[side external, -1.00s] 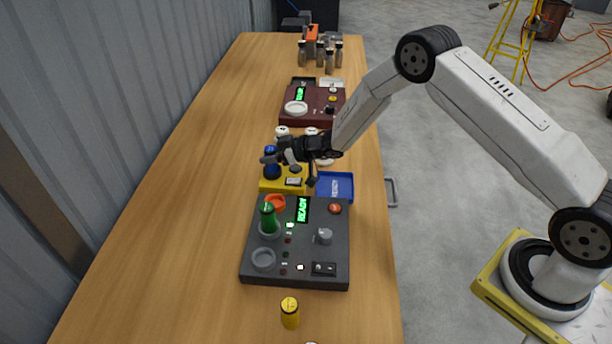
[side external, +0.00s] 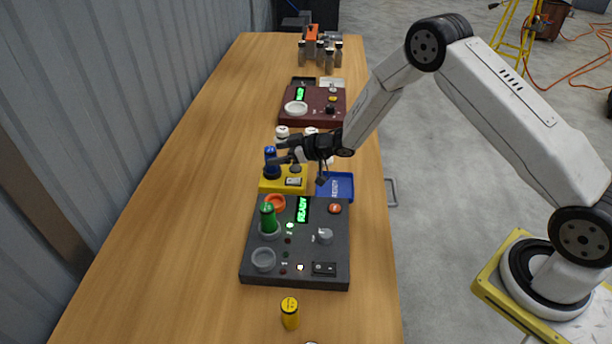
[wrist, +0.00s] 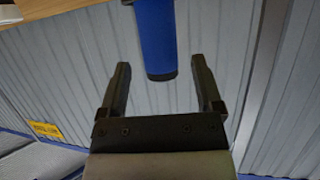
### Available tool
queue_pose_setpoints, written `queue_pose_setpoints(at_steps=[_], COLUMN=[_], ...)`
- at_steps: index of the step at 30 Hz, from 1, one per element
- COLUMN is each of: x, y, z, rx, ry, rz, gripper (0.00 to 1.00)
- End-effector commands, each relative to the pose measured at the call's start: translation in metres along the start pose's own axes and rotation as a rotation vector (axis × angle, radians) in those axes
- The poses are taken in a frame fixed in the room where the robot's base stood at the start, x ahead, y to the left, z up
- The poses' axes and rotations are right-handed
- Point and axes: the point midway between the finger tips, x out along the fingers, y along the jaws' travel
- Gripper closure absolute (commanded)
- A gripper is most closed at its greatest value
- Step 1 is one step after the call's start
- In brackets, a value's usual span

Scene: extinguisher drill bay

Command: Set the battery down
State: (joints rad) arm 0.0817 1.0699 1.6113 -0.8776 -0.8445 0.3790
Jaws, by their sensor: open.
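A blue battery (side external: 271,159) stands upright at the left end of a yellow block (side external: 270,187). Its blue body also shows in the wrist view (wrist: 155,38), with a dark end. My gripper (side external: 279,152) is open at the right side of the battery. In the wrist view the two fingers (wrist: 160,70) point toward the battery, with visible gaps on both sides of it. Whether the fingertips still overlap its sides is hard to tell.
A dark grey panel (side external: 330,270) holding a green battery (side external: 268,217) lies nearer. A blue tray (side external: 349,176) sits to the right of the yellow block. A yellow battery (side external: 290,313) stands in front, a dark red panel (side external: 285,116) behind. The table's left side is clear.

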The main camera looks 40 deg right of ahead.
Motion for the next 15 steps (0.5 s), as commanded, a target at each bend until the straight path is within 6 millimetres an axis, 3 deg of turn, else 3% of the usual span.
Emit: queue_pose_setpoints(at_steps=[9,15], x=[-0.036,-0.048], y=[0.002,0.002], z=[0.0,0.001], rx=[0.001,-0.001], ry=[0.0,0.0], rz=[0.002,0.0], gripper=[0.16,0.16])
